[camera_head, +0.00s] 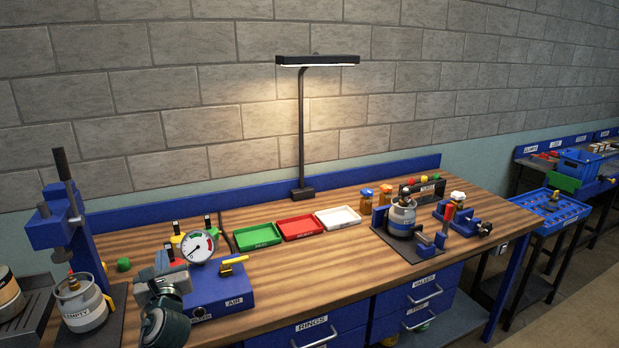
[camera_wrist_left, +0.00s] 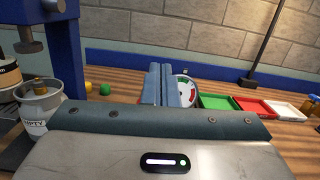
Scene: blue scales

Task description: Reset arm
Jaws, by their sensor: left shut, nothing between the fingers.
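My left gripper (camera_head: 163,262) is low at the left of the head view, over the front of the wooden workbench (camera_head: 290,262). It is just left of the blue AIR box (camera_head: 218,290) with its round dial gauge (camera_head: 198,247). In the left wrist view the two fingers of my left gripper (camera_wrist_left: 163,82) stand side by side, shut and empty. They hide part of the gauge (camera_wrist_left: 187,90) behind them. Whether the fingers touch anything on the bench cannot be told. My right gripper is not in view.
A blue press (camera_head: 75,230) stands at the left over a canister (camera_head: 80,303) labelled EMPTY. Green (camera_head: 257,236), red (camera_head: 299,227) and white (camera_head: 338,217) trays lie mid-bench by a lamp (camera_head: 301,130). Another canister (camera_head: 402,217) stands at the right. The bench front centre is clear.

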